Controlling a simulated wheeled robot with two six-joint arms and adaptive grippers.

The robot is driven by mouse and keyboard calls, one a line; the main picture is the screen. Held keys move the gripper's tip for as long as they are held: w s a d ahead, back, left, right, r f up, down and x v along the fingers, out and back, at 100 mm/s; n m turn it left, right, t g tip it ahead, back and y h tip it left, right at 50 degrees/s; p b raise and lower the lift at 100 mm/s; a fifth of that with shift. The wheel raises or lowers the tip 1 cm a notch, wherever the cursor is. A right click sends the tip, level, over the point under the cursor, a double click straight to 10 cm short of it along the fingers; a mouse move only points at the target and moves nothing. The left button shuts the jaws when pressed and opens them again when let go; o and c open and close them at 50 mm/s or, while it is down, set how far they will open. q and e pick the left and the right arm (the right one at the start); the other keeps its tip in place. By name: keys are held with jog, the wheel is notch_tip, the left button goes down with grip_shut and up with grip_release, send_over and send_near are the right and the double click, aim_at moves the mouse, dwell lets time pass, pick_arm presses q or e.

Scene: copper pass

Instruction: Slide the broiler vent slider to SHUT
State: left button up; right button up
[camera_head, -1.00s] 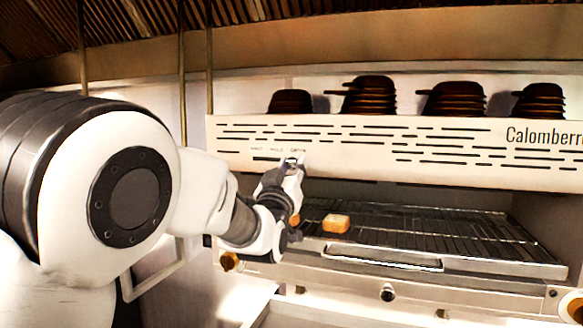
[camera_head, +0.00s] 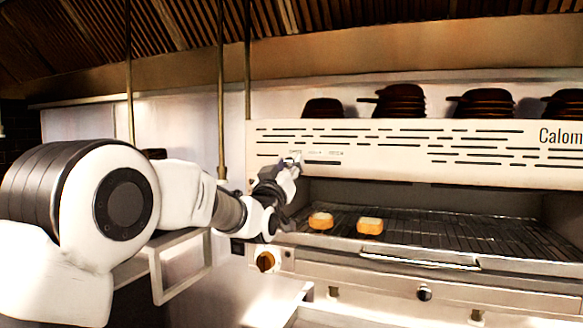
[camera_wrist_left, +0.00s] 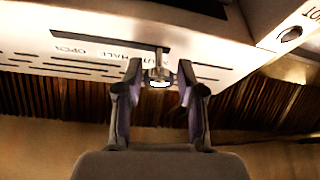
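The vent slider's small metal knob (camera_wrist_left: 159,74) shows in the left wrist view, at the right end of a dark slot (camera_wrist_left: 100,38), the end away from the OPEN lettering. This view is upside down; the lettering at that end is partly hidden by a finger. My left gripper (camera_wrist_left: 160,72) has one finger on each side of the knob, with small gaps visible. In the head view the left gripper (camera_head: 293,161) is at the left end of the row of labels on the broiler's white front panel (camera_head: 400,137), covering the knob. My right gripper is not in view.
Two pieces of bread, one left (camera_head: 320,221) and one right (camera_head: 370,227), lie on the wire rack (camera_head: 440,228) below the panel. Stacked dark pans (camera_head: 403,101) stand on top. Vertical pipes (camera_head: 221,90) stand left of the broiler.

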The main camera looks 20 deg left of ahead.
pick_arm(q)
jog(key=shift+w+a+f, duration=0.2)
jog(key=shift+w, duration=0.1)
jog(key=v, duration=1.2)
